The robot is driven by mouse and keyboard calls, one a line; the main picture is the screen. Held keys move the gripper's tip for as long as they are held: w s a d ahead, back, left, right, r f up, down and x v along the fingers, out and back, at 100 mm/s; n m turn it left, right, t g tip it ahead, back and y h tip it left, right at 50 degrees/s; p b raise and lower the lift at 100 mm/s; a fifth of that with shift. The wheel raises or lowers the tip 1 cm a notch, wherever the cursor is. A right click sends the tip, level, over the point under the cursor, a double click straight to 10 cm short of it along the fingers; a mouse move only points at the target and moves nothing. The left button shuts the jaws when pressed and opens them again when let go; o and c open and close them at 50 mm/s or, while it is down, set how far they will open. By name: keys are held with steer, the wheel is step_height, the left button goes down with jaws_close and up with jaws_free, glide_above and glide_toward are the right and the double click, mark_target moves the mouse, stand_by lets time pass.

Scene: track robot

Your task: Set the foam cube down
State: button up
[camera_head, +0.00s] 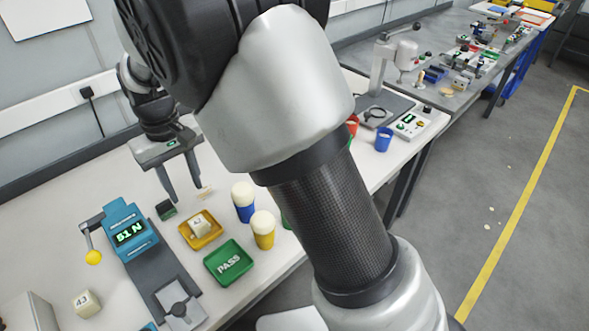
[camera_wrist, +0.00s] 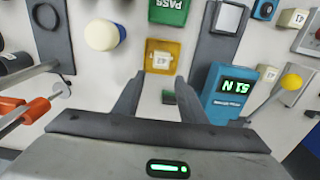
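A cream foam cube (camera_head: 199,227) with a printed label sits in the small yellow tray (camera_head: 185,231). The wrist view also shows this cube (camera_wrist: 162,60) in the yellow tray (camera_wrist: 149,52), ahead of the fingers. A second cream labelled cube (camera_head: 87,303) stands on the table at the lower left. My gripper (camera_head: 184,199) is open above the table, behind the yellow tray. In the wrist view my gripper (camera_wrist: 156,84) has its fingers apart with nothing held between them.
A blue tester (camera_head: 130,233) reading 51 N, with a yellow-knobbed lever, stands left of the tray. A green PASS tray (camera_head: 230,262) lies in front. A blue cup (camera_head: 243,207) and a yellow cup (camera_head: 263,236), both cream-topped, stand to the right. A small dark block (camera_head: 165,210) lies near the fingers.

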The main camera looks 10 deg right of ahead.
steer(key=s+d+r+m+t+y, duration=0.1)
steer(key=s+d+r+m+t, duration=0.2)
steer(key=d+r, duration=1)
steer(key=s+d+r+m+t+h, duration=0.1)
steer(key=s+d+r+m+t, duration=0.1)
steer(key=s+d, duration=1.2)
steer(key=shift+s+r+m+t, duration=0.2)
steer(key=shift+s+m+t, duration=0.1)
steer(key=shift+s+m, duration=0.25)
steer(key=shift+w, duration=0.1)
steer(key=shift+c, duration=0.9)
